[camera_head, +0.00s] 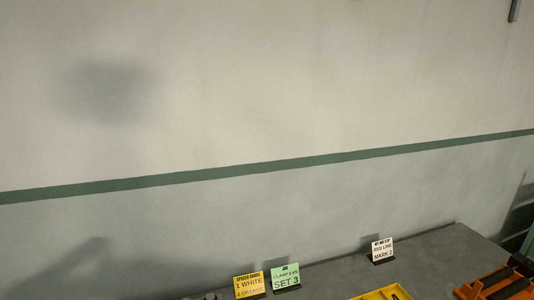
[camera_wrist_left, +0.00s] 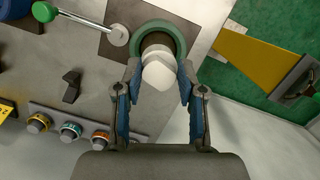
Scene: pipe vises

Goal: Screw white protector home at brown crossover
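In the left wrist view, a white rounded piece (camera_wrist_left: 159,72), which looks like the white protector, sits at the dark mouth of a green ring (camera_wrist_left: 178,32). The two blue-padded fingers of my left gripper (camera_wrist_left: 159,75) stand apart on either side of it. The fingertips are close to its sides; I cannot tell whether they touch it. The bore behind the white piece is mostly hidden. No brown crossover can be made out for certain. In the head view neither gripper shows, and my right gripper is in no view.
In the left wrist view, a lever with a green knob (camera_wrist_left: 44,12), several coloured-ring knobs (camera_wrist_left: 70,131) and a yellow plate (camera_wrist_left: 247,58) surround the ring. The head view shows a wall, yellow (camera_head: 250,285), green (camera_head: 286,278) and white (camera_head: 382,250) signs, and an orange tray (camera_head: 500,284).

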